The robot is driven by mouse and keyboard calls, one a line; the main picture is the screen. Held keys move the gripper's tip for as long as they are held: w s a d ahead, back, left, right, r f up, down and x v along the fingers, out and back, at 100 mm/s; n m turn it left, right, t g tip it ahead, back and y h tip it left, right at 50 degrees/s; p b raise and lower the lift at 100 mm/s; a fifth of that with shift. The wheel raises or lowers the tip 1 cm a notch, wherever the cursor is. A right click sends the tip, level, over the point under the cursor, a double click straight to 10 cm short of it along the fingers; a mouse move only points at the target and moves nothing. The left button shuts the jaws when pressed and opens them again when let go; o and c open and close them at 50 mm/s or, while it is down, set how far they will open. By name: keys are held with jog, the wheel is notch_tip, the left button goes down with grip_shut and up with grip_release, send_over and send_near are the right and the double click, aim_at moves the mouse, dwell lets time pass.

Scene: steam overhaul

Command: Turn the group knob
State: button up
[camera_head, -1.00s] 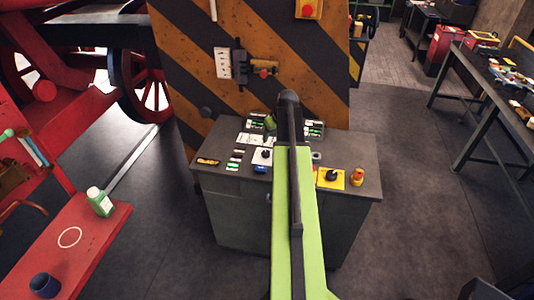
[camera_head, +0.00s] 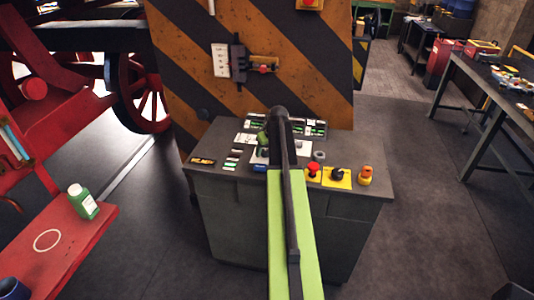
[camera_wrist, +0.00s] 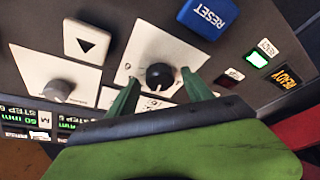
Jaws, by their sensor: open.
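A black round knob (camera_wrist: 158,76) with a white pointer mark sits on a white plate (camera_wrist: 140,48) in the wrist view. A grey knob (camera_wrist: 57,90) sits on another white plate to its left. I cannot read which is labelled group. My gripper (camera_wrist: 160,78) is open, its two green fingertips on either side of the black knob in the picture. I cannot tell whether they touch it. In the head view, my arm hides most of the white plate, and part of my green gripper (camera_head: 263,138) shows above the console (camera_head: 225,205).
A blue RESET button (camera_wrist: 207,16) and an arrow button (camera_wrist: 87,41) are near the black knob. On the console's right are a red button (camera_head: 313,170), a yellow plate with a black switch (camera_head: 338,175) and an orange button (camera_head: 366,175). A striped panel (camera_head: 300,85) stands behind.

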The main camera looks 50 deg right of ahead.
grip_shut()
jog(key=shift+d, duration=0.15)
jog(key=shift+m, duration=0.3)
jog(key=shift+a+m+h, duration=0.25)
jog(key=shift+m+h, duration=0.05)
jog(key=shift+m, duration=0.2)
jog(key=m, duration=0.2)
jog(key=m+g+h, duration=0.1)
jog(key=m, duration=0.1)
jog(key=m+g, duration=0.1)
jog(key=m, duration=0.2)
jog(key=shift+w+a+h, duration=0.25)
jog(key=shift+w+h, duration=0.05)
jog(key=shift+h, duration=0.1)
jog(key=m+g, duration=0.1)
jog(key=m, duration=0.3)
jog(key=shift+w+m+g+h, duration=0.2)
jog(key=shift+m+g+h, duration=0.1)
jog(key=shift+g, duration=0.1)
jog(key=m+g, duration=0.1)
jog(key=m, duration=0.3)
jog(key=shift+w+a+m+g, duration=0.1)
jog(key=shift+w+m+g, duration=0.1)
jog(key=shift+m+g, duration=0.15)
